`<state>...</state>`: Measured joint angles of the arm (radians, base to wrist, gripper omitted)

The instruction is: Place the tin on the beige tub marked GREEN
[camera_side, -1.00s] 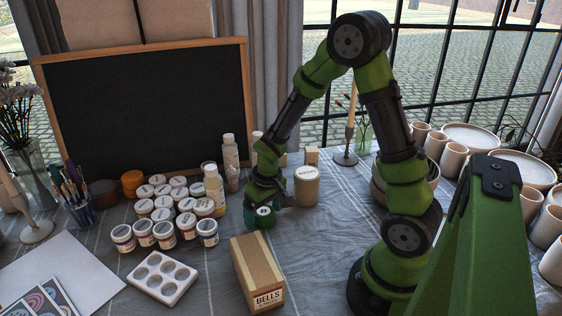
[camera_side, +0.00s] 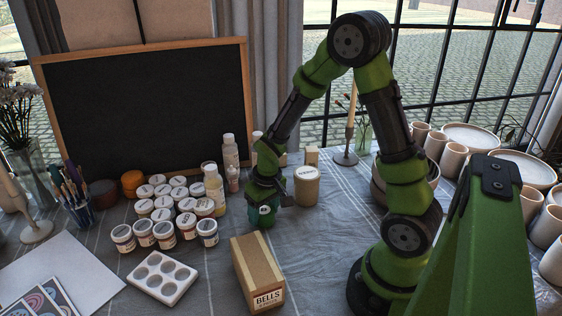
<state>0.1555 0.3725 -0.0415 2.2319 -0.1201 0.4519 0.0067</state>
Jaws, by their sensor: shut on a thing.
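The green tin (camera_side: 263,219) is at the middle of the table, to the right of the paint jars. My gripper (camera_side: 264,205) points down from above and is shut on the tin, hiding part of its top. I cannot tell whether the tin's base touches the cloth. The beige tub (camera_side: 306,189) stands upright to the right of the tin and slightly behind it, a small gap apart. The tub has a pale lid with a dark label, too small to read. Nothing is on the lid.
Several white-lidded paint jars (camera_side: 165,234) crowd the left, with bottles (camera_side: 230,152) behind. A wooden box marked BELLS (camera_side: 256,270) stands in front. A candlestick (camera_side: 346,155) and a small wooden block (camera_side: 312,155) stand behind the tub. Clear cloth lies front right of the tub.

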